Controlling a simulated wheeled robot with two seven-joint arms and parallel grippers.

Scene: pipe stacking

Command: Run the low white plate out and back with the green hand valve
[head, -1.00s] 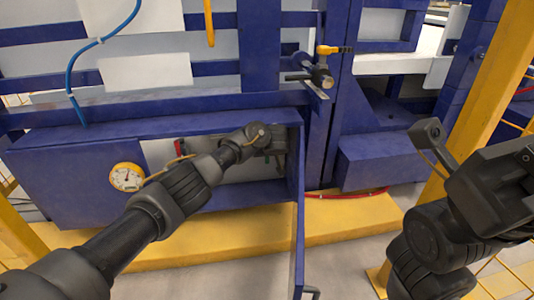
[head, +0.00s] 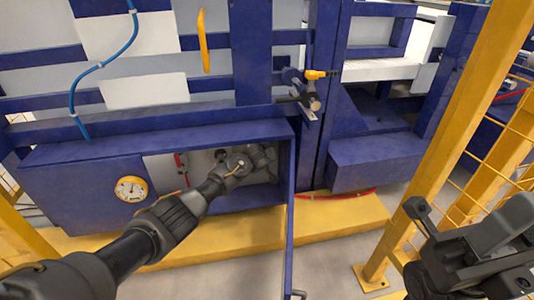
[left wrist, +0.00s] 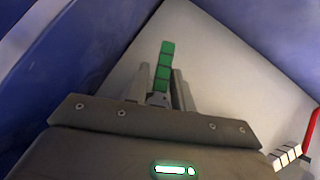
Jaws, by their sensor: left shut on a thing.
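In the left wrist view, the green hand valve (left wrist: 164,62) shows as a green handle standing up between the fingers of my left gripper (left wrist: 164,84), which is shut on it. In the head view, my left gripper (head: 266,156) is inside the open blue cabinet, and the valve is hidden or too small to tell there. The low white plate (head: 145,90) is in front of the blue rails above the cabinet, below a larger white plate (head: 128,32). My right gripper (head: 490,250) is at the lower right, away from the cabinet; its fingers are unclear.
The open cabinet door (head: 291,225) stands edge-on right of my left arm. A gauge (head: 131,189) is on the cabinet's left front. A red handle (left wrist: 309,140) lies right of the green one. A yellow post (head: 440,160) stands near my right arm.

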